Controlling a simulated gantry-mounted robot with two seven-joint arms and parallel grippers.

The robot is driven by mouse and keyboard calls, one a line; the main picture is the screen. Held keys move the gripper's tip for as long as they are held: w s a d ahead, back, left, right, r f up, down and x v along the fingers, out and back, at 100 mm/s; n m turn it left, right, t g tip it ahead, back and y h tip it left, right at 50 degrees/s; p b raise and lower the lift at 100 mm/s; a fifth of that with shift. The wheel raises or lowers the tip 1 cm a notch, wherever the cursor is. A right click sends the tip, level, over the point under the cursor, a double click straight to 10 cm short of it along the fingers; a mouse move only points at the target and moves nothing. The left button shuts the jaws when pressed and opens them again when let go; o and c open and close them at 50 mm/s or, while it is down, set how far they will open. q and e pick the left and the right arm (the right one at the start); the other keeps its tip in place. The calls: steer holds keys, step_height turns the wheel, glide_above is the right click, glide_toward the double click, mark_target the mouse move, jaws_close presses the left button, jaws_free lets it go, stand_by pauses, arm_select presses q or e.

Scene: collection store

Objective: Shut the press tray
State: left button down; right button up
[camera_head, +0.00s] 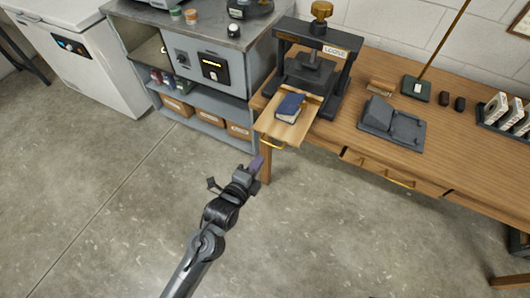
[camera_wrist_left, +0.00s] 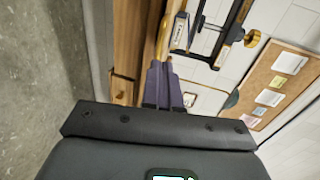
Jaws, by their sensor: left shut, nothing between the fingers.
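The press (camera_head: 318,62) is a black frame with a brass knob on top, standing at the left end of the wooden workbench. Its wooden press tray (camera_head: 275,125) is pulled out past the bench's front edge. A dark blue book (camera_head: 290,107) lies on the tray. A brass handle (camera_head: 272,144) is on the tray's front. My left gripper (camera_head: 258,162) is shut and empty, just in front of and a little below the handle, apart from it in the picture. Its purple fingers (camera_wrist_left: 163,84) also show closed together in the left wrist view. My right gripper is out of view.
On the workbench (camera_head: 360,90), a grey cradle-like stand (camera_head: 391,122) sits right of the press. A bench drawer with a brass handle (camera_head: 400,183) is below it. A grey cabinet (camera_head: 205,70) with shelves stands left of the tray. The floor in front is clear.

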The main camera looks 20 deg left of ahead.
arm_select(q)
steer(key=b+x, duration=0.2)
steer(key=x, duration=0.4)
steer(key=shift+w, duration=0.2)
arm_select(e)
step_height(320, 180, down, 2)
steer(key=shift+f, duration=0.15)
